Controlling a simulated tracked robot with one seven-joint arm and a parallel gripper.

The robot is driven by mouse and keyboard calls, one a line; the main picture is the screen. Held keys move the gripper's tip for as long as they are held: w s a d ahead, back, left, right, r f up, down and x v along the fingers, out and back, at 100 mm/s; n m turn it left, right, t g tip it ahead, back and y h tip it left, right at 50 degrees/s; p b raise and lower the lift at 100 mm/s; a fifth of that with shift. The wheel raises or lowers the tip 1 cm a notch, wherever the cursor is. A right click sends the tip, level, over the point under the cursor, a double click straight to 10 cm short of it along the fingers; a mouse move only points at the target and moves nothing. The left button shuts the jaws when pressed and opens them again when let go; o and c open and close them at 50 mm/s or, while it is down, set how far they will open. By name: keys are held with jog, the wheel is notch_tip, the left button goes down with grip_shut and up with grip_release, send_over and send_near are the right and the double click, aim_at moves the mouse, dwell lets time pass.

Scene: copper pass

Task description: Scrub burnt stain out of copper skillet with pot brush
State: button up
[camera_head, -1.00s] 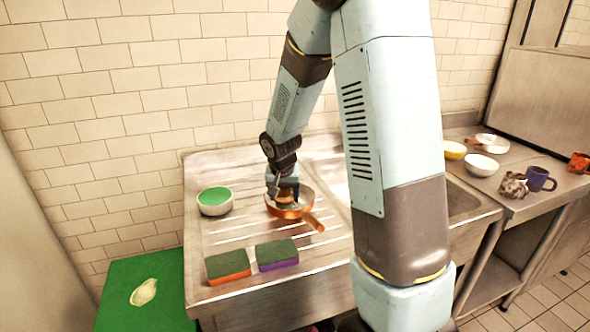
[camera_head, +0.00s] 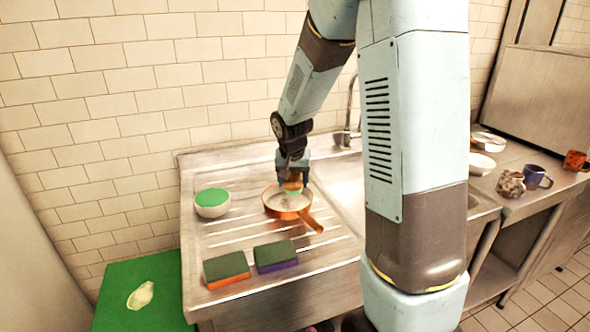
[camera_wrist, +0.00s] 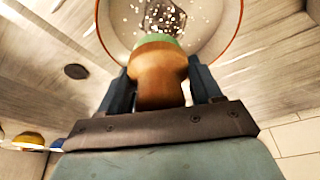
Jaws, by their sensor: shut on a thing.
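The copper skillet (camera_head: 273,204) sits on the ribbed steel drainboard, its handle pointing to the front right. My gripper (camera_head: 293,180) is over the skillet's back right part, shut on the wooden pot brush (camera_head: 293,187). In the wrist view the brush's wooden body (camera_wrist: 160,75) stands between my two fingers, with a green band at its far end. Beyond it, the skillet (camera_wrist: 225,40) shows a dark patch with many white specks on its floor. The bristles are hidden, so I cannot tell whether they touch the skillet.
A white bowl with green contents (camera_head: 212,199) stands left of the skillet. Two sponges (camera_head: 226,268) (camera_head: 275,254) lie in front. The sink basin (camera_head: 345,180) is to the right, with a faucet (camera_head: 346,130) behind. A blue mug (camera_head: 536,177) and bowls stand on the right counter.

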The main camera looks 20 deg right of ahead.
jog(key=shift+r, duration=1.75)
